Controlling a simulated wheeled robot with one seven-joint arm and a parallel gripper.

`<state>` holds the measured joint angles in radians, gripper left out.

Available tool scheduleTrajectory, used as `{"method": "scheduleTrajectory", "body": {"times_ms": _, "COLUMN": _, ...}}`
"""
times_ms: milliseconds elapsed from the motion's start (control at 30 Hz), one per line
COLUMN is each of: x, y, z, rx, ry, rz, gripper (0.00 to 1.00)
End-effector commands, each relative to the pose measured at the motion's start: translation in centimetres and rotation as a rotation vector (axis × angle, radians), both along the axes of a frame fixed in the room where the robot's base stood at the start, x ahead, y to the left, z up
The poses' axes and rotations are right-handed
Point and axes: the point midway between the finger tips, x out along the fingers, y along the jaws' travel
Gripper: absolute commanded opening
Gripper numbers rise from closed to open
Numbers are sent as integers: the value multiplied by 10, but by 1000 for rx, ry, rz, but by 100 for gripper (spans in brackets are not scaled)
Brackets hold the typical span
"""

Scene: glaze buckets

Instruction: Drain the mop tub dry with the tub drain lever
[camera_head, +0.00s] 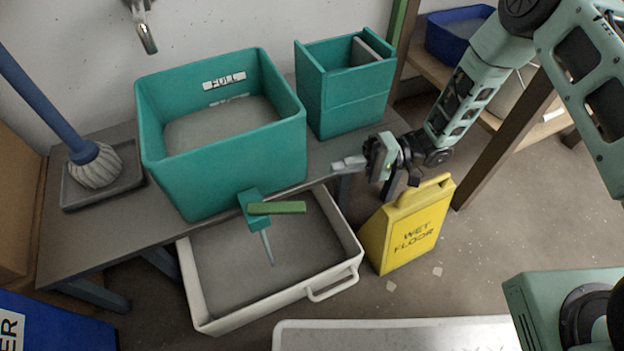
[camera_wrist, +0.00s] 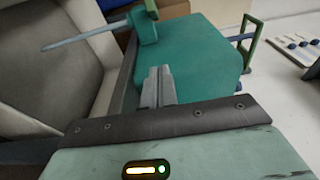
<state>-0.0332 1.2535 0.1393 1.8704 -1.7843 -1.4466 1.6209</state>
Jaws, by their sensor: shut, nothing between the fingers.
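The teal mop tub (camera_head: 235,160) stands on a grey bench with grey liquid inside, its surface below the FULL label (camera_head: 224,81). A teal drain valve (camera_head: 252,212) sticks out low on its front, with a green lever (camera_head: 280,208) pointing right. A thin grey-blue strand (camera_head: 268,248) slants down from the valve; I cannot tell whether it is pipe or water. The wrist view also shows the tub (camera_wrist: 205,65), valve (camera_wrist: 143,27) and strand (camera_wrist: 85,38). My gripper (camera_head: 340,165) is shut and empty, right of the lever and apart from it.
A white basin (camera_head: 355,262) with a grey interior sits below the valve. A smaller teal bucket (camera_head: 345,100) stands right of the tub, and a mop (camera_head: 95,165) stands left. A yellow wet-floor sign (camera_head: 408,230) stands below my gripper. A tap (camera_head: 145,35) hangs above the tub.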

Motion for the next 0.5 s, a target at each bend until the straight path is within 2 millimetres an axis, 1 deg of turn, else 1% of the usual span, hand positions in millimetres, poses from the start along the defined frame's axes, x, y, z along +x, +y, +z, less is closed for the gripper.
{"method": "scheduleTrajectory", "body": {"times_ms": 133, "x": -8, "y": 25, "z": -4, "rx": 2, "ry": -2, "rz": 3, "gripper": 0}}
{"method": "scheduleTrajectory", "body": {"times_ms": 400, "x": -24, "y": 79, "z": -5, "rx": 2, "ry": -4, "rz": 3, "gripper": 0}}
{"method": "scheduleTrajectory", "body": {"times_ms": 467, "x": -27, "y": 90, "z": -5, "rx": 0, "ry": -4, "rz": 2, "gripper": 0}}
{"method": "scheduleTrajectory", "body": {"times_ms": 500, "x": -33, "y": 89, "z": -5, "rx": -1, "ry": 0, "rz": 0, "gripper": 0}}
